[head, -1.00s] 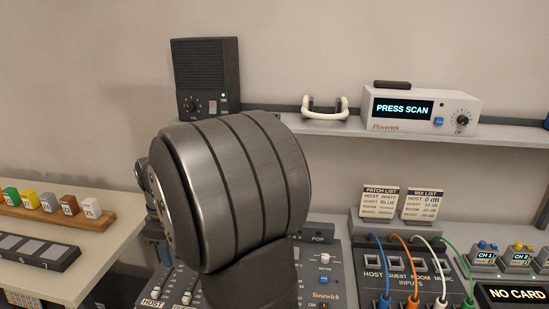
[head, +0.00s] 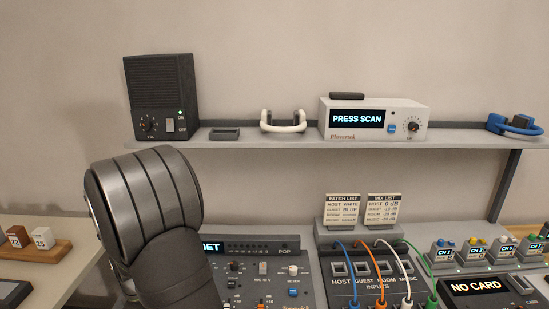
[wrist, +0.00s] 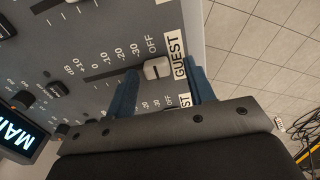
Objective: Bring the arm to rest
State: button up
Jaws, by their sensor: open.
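My gripper (wrist: 163,84) shows in the wrist view as two blue fingers, spread apart and empty. Past the fingertips is the grey mixer panel (wrist: 112,50), with a white fader cap (wrist: 157,68) near the OFF mark beside the GUEST label (wrist: 177,53). The cap appears between the fingers; I cannot tell how far the fingertips are from it. In the head view my dark arm link stands at the left and covers the left part of the mixer (head: 262,276). My gripper is hidden there.
A shelf (head: 240,139) above the mixer holds a black speaker (head: 161,95), a white headset (head: 283,125) and a scanner box (head: 375,120). Coloured cables run from the inputs box (head: 365,250). Numbered blocks (head: 42,238) stand on the left table. Tiled floor shows beyond the mixer's edge.

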jog(key=shift+f, duration=0.35)
jog(key=shift+w, duration=0.3)
